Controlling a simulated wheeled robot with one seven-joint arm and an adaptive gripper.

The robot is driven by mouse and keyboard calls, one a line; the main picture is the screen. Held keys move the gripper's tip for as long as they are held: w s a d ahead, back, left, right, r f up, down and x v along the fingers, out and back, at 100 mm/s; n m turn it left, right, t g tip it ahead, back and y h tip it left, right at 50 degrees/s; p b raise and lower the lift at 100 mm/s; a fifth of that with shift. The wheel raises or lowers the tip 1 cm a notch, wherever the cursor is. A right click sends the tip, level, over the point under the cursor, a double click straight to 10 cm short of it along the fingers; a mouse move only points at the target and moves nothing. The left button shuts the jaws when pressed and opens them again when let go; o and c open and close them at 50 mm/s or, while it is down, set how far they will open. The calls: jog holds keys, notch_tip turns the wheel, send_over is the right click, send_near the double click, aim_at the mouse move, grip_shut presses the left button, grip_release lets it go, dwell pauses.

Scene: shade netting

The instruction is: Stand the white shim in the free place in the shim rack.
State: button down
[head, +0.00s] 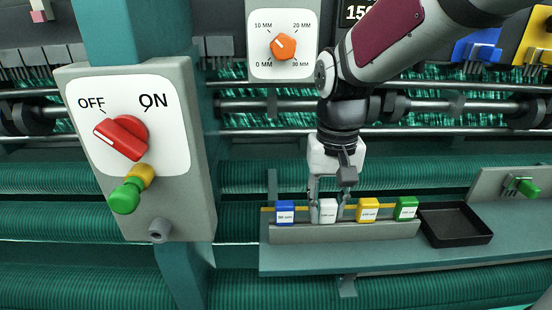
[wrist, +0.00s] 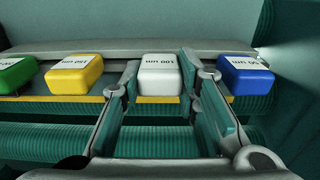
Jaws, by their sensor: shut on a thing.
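The white shim (head: 327,211) stands in the shim rack (head: 345,234), between the blue shim (head: 285,212) and the yellow shim (head: 368,209). It looks upright and level with its neighbours; its lower part is hidden by the rack's front wall. My gripper (head: 327,204) points down over it, with one finger on each side, shut on it. In the wrist view the white shim (wrist: 158,74) sits between the two fingertips (wrist: 158,85), with its label upside down. I cannot tell whether its foot touches the rack's floor.
A green shim (head: 406,207) stands at the rack's right end. An empty black tray (head: 456,225) lies on the shelf (head: 400,255) to its right. A panel with a red switch (head: 121,138) stands at left, and an orange dial (head: 283,46) is behind.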

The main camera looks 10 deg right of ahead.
jog(key=shift+f, duration=0.15)
jog(key=c, duration=1.2)
grip_release()
jog(key=shift+o, duration=0.2)
notch_tip(320, 180, up, 12)
